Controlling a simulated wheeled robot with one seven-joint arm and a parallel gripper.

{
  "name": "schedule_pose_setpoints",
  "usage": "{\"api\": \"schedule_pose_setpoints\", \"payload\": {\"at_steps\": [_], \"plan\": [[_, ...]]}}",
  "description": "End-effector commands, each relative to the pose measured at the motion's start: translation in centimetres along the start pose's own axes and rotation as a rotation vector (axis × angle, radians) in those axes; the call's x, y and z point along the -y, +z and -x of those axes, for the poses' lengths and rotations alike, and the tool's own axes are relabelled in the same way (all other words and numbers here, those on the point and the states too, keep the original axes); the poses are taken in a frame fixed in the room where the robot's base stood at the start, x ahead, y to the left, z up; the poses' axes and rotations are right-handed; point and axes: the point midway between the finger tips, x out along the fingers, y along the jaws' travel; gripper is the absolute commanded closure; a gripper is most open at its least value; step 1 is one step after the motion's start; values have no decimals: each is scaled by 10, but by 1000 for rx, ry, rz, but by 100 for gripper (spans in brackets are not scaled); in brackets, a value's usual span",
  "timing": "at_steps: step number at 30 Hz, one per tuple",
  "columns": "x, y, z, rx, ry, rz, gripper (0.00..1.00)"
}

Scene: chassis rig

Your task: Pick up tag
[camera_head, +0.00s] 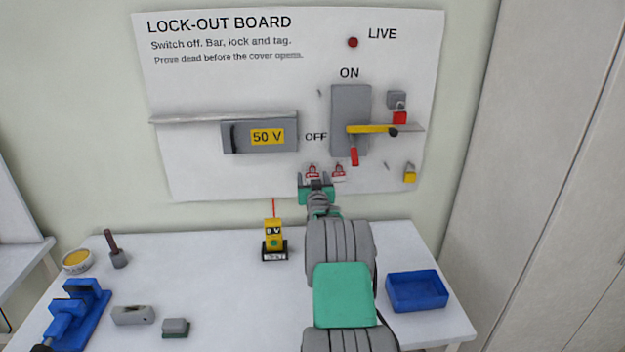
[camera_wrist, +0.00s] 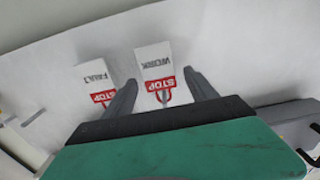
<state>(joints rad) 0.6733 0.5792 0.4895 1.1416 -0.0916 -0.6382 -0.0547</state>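Two small white tags with red STOP print hang low on the lock-out board (camera_head: 215,100). The left tag (camera_head: 312,171) reads WORK in the wrist view (camera_wrist: 154,60), where the print is upside down. The right tag (camera_head: 338,173) reads FAULT in the wrist view (camera_wrist: 93,76). My gripper (camera_head: 316,179) is just below the left tag. In the wrist view the open fingers (camera_wrist: 160,78) stand on either side of the WORK tag, with visible gaps. The FAULT tag is outside the fingers, partly behind one.
A switch box (camera_head: 351,105) with a yellow bar (camera_head: 370,129) and a red lock is above right. A yellow padlock (camera_head: 410,174) hangs at right. A yellow tester (camera_head: 274,236) and a blue tray (camera_head: 417,290) stand on the table below, with a blue vise (camera_head: 75,315) at left.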

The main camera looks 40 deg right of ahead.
Motion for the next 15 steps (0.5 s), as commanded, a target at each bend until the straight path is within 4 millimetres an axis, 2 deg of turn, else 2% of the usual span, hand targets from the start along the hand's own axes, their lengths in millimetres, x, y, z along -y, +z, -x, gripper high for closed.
{"api": "schedule_pose_setpoints", "payload": {"at_steps": [2, 15], "plan": [[0, 0, 0, 0, 0, 0, 41], [0, 0, 0, 1, 0, 0, 77]]}}
